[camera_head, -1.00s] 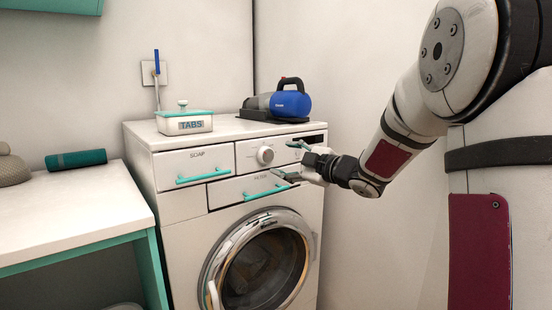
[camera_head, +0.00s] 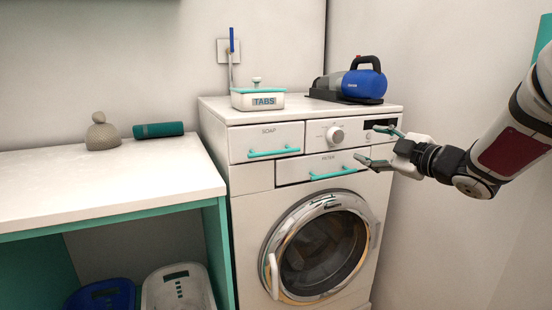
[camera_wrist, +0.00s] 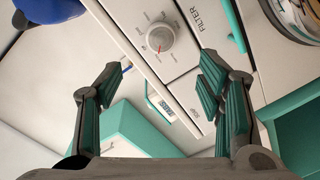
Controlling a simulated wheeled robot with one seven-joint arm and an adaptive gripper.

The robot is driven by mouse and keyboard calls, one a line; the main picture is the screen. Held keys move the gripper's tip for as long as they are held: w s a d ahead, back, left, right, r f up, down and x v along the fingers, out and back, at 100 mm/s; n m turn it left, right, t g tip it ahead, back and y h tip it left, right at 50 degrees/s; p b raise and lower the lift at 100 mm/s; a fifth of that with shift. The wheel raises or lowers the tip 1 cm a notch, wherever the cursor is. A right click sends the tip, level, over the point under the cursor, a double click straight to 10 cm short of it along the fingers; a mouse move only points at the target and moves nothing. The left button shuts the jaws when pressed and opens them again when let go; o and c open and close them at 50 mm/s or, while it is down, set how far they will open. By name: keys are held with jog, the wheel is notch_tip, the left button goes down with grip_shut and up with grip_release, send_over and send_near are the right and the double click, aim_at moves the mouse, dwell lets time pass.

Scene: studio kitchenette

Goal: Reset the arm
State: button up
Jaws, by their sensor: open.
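My gripper (camera_head: 372,147) is at the right of the head view, in front of the washing machine's upper right front. It is open, with nothing between its fingers. In the wrist view my gripper (camera_wrist: 160,110) shows its two green-padded fingers spread wide. Between and beyond them are the control dial (camera_wrist: 160,37) and the TABS box (camera_wrist: 158,105). The washing machine (camera_head: 250,215) stands in the middle, with its SOAP drawer (camera_head: 267,141) and FILTER drawer (camera_head: 322,165) shut. I cannot tell the exact gap between my fingertips and the machine front.
A blue handheld vacuum (camera_head: 364,80) and the TABS box (camera_head: 257,97) stand on the machine. A white counter (camera_head: 90,185) at left bears a teal cylinder (camera_head: 158,130) and a beige knobbed object (camera_head: 102,132). Blue (camera_head: 98,295) and white (camera_head: 178,288) baskets sit beneath it.

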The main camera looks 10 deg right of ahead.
jog(key=s+a+f+m+g+h, duration=0.2)
jog(key=s+a+f+m+g, duration=0.25)
jog(key=s, duration=1.05)
jog(key=s+a+f+m+g+h, duration=0.1)
jog(key=s+a+f+m+g, duration=0.4)
jog(key=s, duration=1)
jog(key=s+a+f+m+g+h, duration=0.25)
jog(key=s+a+m+g, duration=0.35)
jog(key=s, duration=1)
notch_tip(320, 180, up, 27)
jog(key=w+d+t+p, duration=0.1)
jog(key=t+p, duration=0.2)
jog(key=p, duration=2.3)
jog(key=shift+d+r+n+p, duration=0.2)
jog(key=shift+d+n+p, duration=0.15)
jog(key=shift+n, duration=0.1)
jog(key=shift+y, duration=0.25)
